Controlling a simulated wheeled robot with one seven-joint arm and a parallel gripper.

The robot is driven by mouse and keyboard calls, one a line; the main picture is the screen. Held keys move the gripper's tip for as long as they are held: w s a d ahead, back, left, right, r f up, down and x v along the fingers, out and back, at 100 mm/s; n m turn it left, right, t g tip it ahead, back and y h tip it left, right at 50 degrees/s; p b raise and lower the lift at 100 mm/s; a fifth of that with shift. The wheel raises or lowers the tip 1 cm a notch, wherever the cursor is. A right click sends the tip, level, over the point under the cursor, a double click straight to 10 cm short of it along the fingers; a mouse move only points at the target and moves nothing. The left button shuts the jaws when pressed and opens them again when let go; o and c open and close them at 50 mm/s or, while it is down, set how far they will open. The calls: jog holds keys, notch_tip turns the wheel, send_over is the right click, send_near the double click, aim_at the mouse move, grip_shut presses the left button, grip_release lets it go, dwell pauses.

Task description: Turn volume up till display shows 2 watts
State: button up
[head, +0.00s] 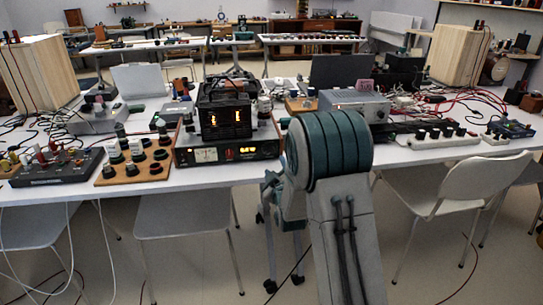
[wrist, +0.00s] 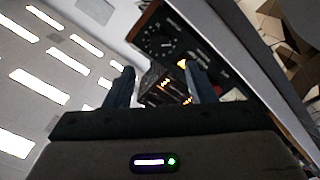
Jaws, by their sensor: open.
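In the head view, a black-fronted unit with a wooden side (head: 228,153) stands on the front table. It carries a pale meter, red marks and a small orange-lit display (head: 258,151), too small to read. A black caged device with glowing orange windows (head: 226,117) sits on top. The wrist view shows a tilted dark panel with a round dial or knob (wrist: 161,45) and glowing orange shapes (wrist: 166,87), also unreadable. My gripper (wrist: 160,70) is open, its two fingers apart with the panel seen between and beyond them. Contact cannot be told. My arm hides the gripper in the head view.
A wooden board with dark knobs (head: 135,164) and a black box (head: 57,167) stand left of the unit. A grey metal box (head: 355,104) and power strip (head: 440,136) are right. Loose cables cover the table. Chairs (head: 455,187) stand in front.

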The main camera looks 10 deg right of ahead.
aim_at(270, 152)
jog(key=w, duration=0.8)
jog(key=shift+w, duration=0.4)
jog(key=c, duration=1)
